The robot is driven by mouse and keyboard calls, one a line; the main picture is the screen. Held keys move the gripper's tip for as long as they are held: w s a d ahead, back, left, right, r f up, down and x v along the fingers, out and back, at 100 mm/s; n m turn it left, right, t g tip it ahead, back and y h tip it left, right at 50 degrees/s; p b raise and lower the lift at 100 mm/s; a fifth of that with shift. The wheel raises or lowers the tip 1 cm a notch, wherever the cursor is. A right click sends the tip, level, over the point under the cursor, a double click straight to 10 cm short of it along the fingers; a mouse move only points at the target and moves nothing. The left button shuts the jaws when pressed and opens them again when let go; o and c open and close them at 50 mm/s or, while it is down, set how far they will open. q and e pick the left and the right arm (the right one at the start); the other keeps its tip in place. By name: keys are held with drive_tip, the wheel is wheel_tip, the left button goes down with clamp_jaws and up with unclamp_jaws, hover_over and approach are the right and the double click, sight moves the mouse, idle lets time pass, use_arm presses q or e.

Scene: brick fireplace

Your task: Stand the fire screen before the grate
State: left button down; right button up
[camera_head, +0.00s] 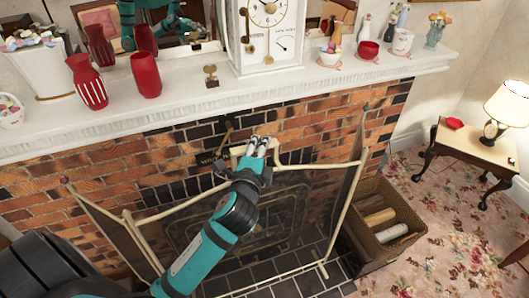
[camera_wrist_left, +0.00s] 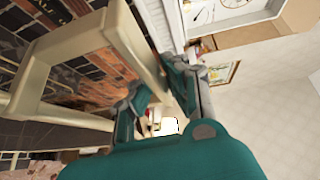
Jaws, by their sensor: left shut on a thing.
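The fire screen (camera_head: 318,200) has a cream frame, dark see-through mesh and two side panels folded forward at an angle. It is upright in front of the brick fireplace opening, over the dark hearth tiles (camera_head: 300,282). Whether its feet touch the tiles is hard to tell. The grate is dark and only dimly visible behind the mesh. My left gripper (camera_head: 260,148) is shut on the handle at the screen's top middle. In the left wrist view the cream frame (camera_wrist_left: 75,40) runs close beside the fingers (camera_wrist_left: 165,88). My right gripper is not in view.
The white mantel (camera_head: 200,103) overhangs just behind, with red vases (camera_head: 88,82), a clock (camera_head: 268,35) and cups. A log box (camera_head: 385,222) stands close to the screen's right panel. A side table (camera_head: 465,145) with a lamp is farther right. Flowered carpet there is clear.

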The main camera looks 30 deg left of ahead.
use_arm(q)
drive_tip(key=shift+w+a, duration=4.05)
drive_tip(key=shift+a, duration=0.8)
wheel_tip(320, 180, down, 34)
drive_tip(key=b, duration=2.3)
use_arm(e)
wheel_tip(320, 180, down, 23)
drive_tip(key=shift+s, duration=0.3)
use_arm(q)
drive_tip(key=shift+f+b, duration=1.05)
drive_tip(key=shift+f, duration=0.15)
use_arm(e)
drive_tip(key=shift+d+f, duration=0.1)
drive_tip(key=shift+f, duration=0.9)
